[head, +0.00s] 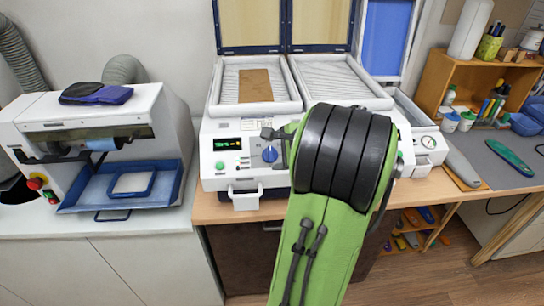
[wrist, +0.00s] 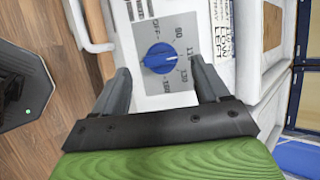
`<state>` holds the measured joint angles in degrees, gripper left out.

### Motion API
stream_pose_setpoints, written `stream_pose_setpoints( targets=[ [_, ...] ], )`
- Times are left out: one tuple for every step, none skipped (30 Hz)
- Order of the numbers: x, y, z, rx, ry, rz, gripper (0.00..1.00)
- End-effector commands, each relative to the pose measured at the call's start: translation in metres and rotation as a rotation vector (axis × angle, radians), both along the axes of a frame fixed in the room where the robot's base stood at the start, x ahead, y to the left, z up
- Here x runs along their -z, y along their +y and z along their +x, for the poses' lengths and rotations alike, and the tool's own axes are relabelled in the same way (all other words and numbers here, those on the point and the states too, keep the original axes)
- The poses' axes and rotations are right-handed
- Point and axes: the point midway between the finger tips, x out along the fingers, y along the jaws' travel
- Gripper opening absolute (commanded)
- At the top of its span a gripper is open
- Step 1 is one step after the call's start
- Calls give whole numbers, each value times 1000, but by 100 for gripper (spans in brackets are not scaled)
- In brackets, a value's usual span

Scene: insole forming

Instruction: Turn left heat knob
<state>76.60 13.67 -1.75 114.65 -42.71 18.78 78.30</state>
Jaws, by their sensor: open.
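The left heat knob is a blue dial (wrist: 159,58) on a grey panel marked with OFF and several numbers. It also shows in the head view as a blue knob (head: 270,154) on the front of the white forming machine (head: 226,185). Its white pointer line is turned toward the numbers, not toward OFF. My gripper (wrist: 158,75) is open in the wrist view, with one dark finger on each side of the knob and visible gaps to it. In the head view my gripper (head: 272,138) is seen partly, just by the knob, and my green and black arm hides the machine's right front.
A green display (head: 228,143) and green buttons lie left of the knob. Two trays (head: 340,82) with raised lids top the machine; the left one holds a brown sheet (head: 255,85). A white grinding machine (head: 100,140) stands at left.

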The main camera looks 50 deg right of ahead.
Motion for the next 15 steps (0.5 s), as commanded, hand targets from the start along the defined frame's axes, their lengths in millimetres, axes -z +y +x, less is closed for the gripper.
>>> stream_pose_setpoints(
  targets=[
    [9, -2, 8, -2, 1, 3, 74],
    [13, -3, 12, -3, 1, 1, 74],
    [17, -5, 16, -3, 1, 2, 74],
    [19, -5, 19, -2, 0, 1, 74],
    [21, -6, 21, -2, 0, 0, 74],
    [24, -7, 23, -1, 1, 0, 74],
    [25, -8, 25, 0, 1, 0, 74],
    [26, -8, 26, 1, 1, 0, 74],
    [26, -8, 26, 0, 1, -1, 74],
    [26, -8, 27, 0, 0, -2, 74],
    [26, -8, 27, 0, 0, -2, 74],
    [26, -8, 27, 0, 0, -2, 74],
    [26, -8, 27, 0, 0, -2, 74],
    [26, -8, 27, 0, 0, -2, 74],
    [26, -8, 26, 0, 0, -2, 74]
  ],
)
